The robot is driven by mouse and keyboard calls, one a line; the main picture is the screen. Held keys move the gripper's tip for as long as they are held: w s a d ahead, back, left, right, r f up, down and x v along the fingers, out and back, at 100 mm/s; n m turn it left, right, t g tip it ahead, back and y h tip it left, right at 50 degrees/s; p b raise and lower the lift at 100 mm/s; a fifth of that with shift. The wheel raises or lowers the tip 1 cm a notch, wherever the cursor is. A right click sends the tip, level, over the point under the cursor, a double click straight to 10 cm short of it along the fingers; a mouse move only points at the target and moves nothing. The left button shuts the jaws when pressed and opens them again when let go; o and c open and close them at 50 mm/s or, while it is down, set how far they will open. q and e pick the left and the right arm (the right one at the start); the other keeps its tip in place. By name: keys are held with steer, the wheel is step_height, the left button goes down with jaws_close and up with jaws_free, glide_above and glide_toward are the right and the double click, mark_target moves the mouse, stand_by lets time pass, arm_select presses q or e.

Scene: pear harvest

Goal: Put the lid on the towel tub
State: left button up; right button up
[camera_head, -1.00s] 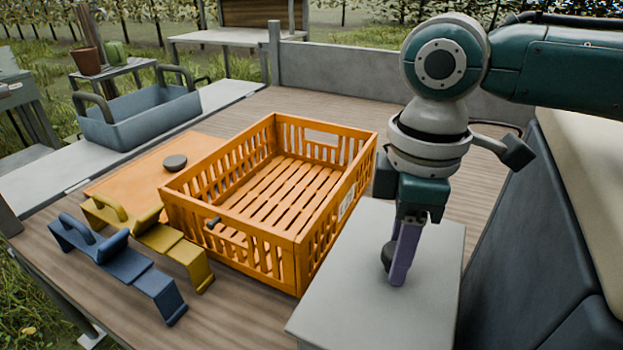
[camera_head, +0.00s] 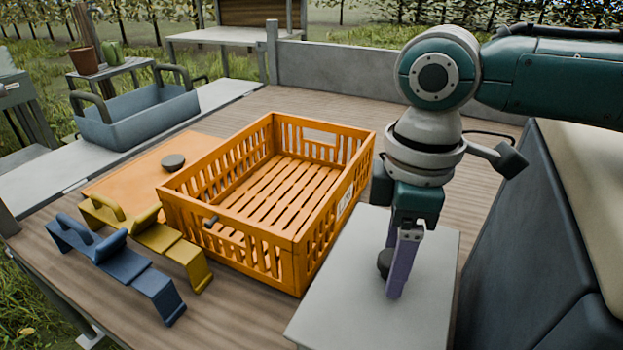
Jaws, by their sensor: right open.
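I cannot pick out a towel tub or its lid for certain. My right gripper (camera_head: 394,284) points down over a light grey flat-topped block or stand (camera_head: 345,305), with its purple fingers open. A small dark rounded thing (camera_head: 384,263) shows beside the fingers, partly hidden by them; I cannot tell whether they touch it. A dark round disc (camera_head: 173,161) lies on a flat orange board (camera_head: 130,180) left of the crate. My left gripper is out of view.
An empty orange slatted crate (camera_head: 296,262) fills the middle of the wooden deck. Yellow (camera_head: 165,240) and blue (camera_head: 120,265) bent holders stand front left. A blue-grey handled carrier (camera_head: 140,122) is behind them. A dark padded seat (camera_head: 540,250) rises at right.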

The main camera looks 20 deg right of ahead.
step_height(320, 180, up, 13)
steer(key=p, duration=0.3)
steer(key=shift+r, duration=0.1)
stand_by(0.4)
